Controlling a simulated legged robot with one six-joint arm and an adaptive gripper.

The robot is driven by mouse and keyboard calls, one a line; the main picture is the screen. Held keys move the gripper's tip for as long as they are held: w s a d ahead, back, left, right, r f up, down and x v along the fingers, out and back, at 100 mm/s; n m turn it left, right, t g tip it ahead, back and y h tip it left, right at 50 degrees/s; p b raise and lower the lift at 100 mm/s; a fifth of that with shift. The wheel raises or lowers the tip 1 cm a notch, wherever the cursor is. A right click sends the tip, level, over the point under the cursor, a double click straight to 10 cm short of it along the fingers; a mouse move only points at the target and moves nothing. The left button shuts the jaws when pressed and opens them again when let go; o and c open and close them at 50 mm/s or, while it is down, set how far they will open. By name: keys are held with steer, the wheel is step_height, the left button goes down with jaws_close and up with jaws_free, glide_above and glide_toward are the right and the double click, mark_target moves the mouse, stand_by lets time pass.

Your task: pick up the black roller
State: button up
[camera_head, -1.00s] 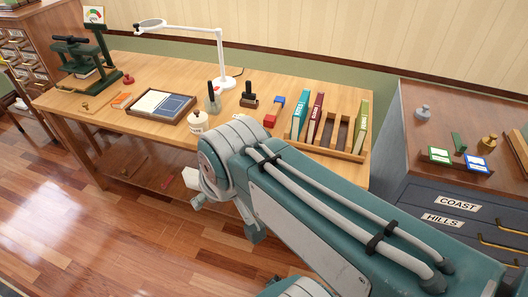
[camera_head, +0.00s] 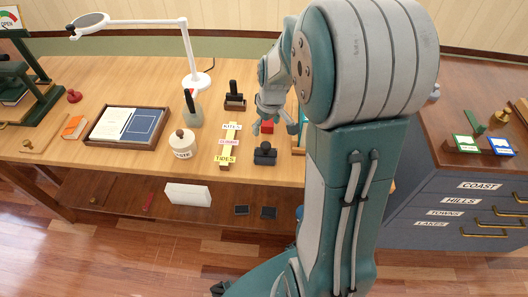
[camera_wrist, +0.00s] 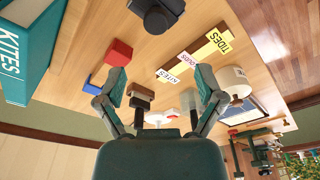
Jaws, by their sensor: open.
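A small black object with a rounded knob (camera_head: 265,154), which looks like the black roller, sits near the bench's front edge. It also shows, cut off, at the top of the wrist view (camera_wrist: 157,12). A second dark item, a black handle on a brown wooden base (camera_head: 235,97), stands farther back; its brown base (camera_wrist: 140,92) shows between my fingers in the wrist view. My gripper (camera_head: 273,126) hangs above the bench, behind the small black object in the head view. In the wrist view its fingers (camera_wrist: 160,82) are spread with nothing held.
A lamp (camera_head: 187,50) rises behind. The book rack is mostly hidden by my arm.

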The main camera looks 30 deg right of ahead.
glide_above(266, 145)
steer(key=f, duration=0.4)
steer(key=shift+s+a+f, duration=0.1)
steer(key=shift+a, duration=0.15)
steer(key=f, duration=0.6)
steer(key=shift+w+d, duration=0.2)
steer(key=shift+w, duration=0.05)
jaws_close()
